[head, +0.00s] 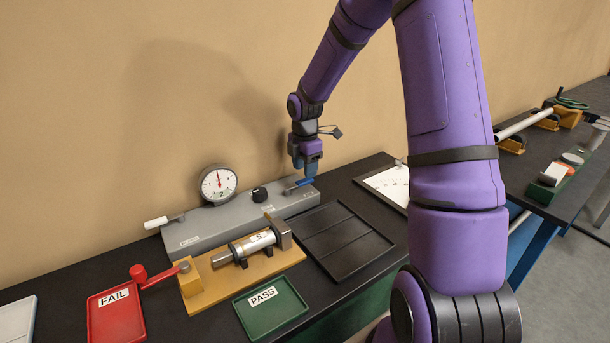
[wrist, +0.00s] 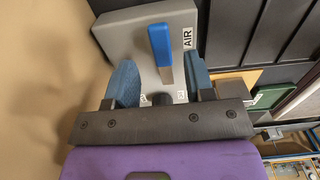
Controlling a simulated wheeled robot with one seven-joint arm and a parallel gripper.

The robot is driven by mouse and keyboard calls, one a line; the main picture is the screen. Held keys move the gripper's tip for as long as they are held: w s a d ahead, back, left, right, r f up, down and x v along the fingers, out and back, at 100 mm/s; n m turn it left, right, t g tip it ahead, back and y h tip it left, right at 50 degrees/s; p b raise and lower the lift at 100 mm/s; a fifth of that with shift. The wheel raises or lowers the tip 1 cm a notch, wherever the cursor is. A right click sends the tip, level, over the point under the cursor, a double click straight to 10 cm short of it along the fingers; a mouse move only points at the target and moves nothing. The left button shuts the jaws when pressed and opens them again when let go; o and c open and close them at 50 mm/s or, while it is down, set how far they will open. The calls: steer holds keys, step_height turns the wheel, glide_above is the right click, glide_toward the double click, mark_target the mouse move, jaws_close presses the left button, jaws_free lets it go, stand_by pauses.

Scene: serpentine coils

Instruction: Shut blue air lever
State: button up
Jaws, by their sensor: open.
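The blue air lever (head: 299,184) is on the right end of the grey test unit (head: 205,229). In the wrist view the lever (wrist: 160,50) has a blue grip and a bare metal shank, beside an "AIR" label (wrist: 186,46). My gripper (head: 307,162) is just above the lever in the head view. In the wrist view its two blue fingers are apart, one on each side of the lever's shank, and nothing is held between them. Whether a finger touches the lever cannot be told.
A dial gauge (head: 218,184) and black knob (head: 260,194) stand left of the lever. A white-handled lever (head: 157,222) is at the unit's left end. In front are a clamped cylinder (head: 252,246), a black tray (head: 370,248), a green PASS tray (head: 271,321) and a red FAIL tray (head: 117,326).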

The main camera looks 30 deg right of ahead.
step_height(320, 180, up, 8)
steer(key=shift+f, duration=0.25)
stand_by(0.5)
steer(key=s+a+r+m+t+h, duration=0.1)
steer(key=s+a+r+m, duration=0.4)
steer(key=s+r, duration=0.25)
steer(key=s+a+r+m+t+h, duration=0.1)
steer(key=s+a+r+m+t, duration=0.1)
steer(key=s+a+r+m, duration=0.4)
steer(key=s+a+r+m+t+y, duration=0.1)
steer(key=s+m, duration=0.2)
steer(key=s, duration=0.6)
steer(key=s+r+m+t+y, duration=0.1)
steer(key=s+m, duration=0.3)
steer(key=s, duration=0.4)
steer(key=shift+s+a+r, duration=0.35)
steer(key=shift+s+r, duration=0.05)
steer(key=shift+r, duration=0.4)
